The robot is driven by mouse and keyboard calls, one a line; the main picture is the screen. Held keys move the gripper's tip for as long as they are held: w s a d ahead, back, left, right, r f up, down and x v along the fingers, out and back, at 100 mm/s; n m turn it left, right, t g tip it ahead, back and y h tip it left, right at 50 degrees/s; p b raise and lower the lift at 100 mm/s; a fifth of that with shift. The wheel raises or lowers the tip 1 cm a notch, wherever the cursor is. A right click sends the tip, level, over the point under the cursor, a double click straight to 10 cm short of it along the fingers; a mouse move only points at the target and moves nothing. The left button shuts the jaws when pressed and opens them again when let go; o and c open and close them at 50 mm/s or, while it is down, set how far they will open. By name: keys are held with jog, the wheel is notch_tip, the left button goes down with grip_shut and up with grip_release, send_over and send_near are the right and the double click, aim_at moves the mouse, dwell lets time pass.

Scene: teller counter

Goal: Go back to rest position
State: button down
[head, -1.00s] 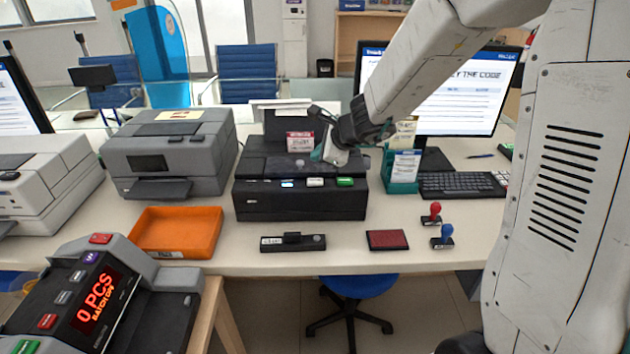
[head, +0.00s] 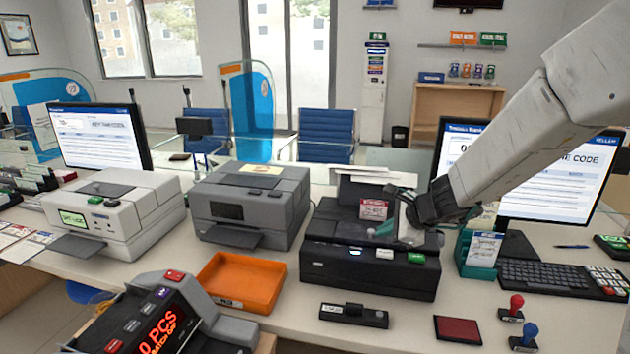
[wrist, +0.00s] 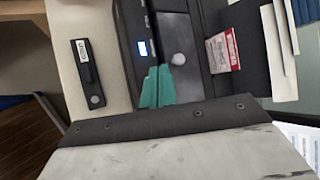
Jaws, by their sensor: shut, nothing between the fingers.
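My gripper (head: 388,232) is at the end of my arm, which reaches in from the right in the head view. It hangs over the black printer (head: 370,272) on the counter. In the wrist view my gripper's teal fingertips (wrist: 157,86) lie side by side, shut with nothing between them. Behind them the wrist view shows the black printer's top (wrist: 185,62) with a small grey knob (wrist: 178,59). Whether the fingertips touch the printer cannot be told.
A red-and-white card (head: 373,209) and paper sheets stand at the printer's back. A teal card holder (head: 478,252), a monitor (head: 560,185) and a keyboard (head: 545,276) are at right. An orange tray (head: 241,284) and a grey printer (head: 250,206) are at left. Stamps stand at front right.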

jog(key=s+a+r+n+g+y, duration=0.1)
jog(key=s+a+r+n+g, duration=0.15)
jog(key=s+n, duration=0.45)
jog(key=s+a+r+n+g, duration=0.1)
jog(key=s+a+n+g, duration=0.3)
jog(key=s, duration=0.6)
jog(key=s+d+r+n+h, duration=0.3)
jog(key=s+d+n, duration=0.1)
jog(key=s, duration=0.5)
jog(key=s+d+r+n+h, duration=0.3)
jog(key=s+d+n, duration=0.1)
jog(key=s+d, duration=0.3)
jog(key=s, duration=0.2)
jog(key=shift+s+r+n, duration=0.2)
jog(key=shift+s+n, duration=0.1)
jog(key=shift+n, duration=0.1)
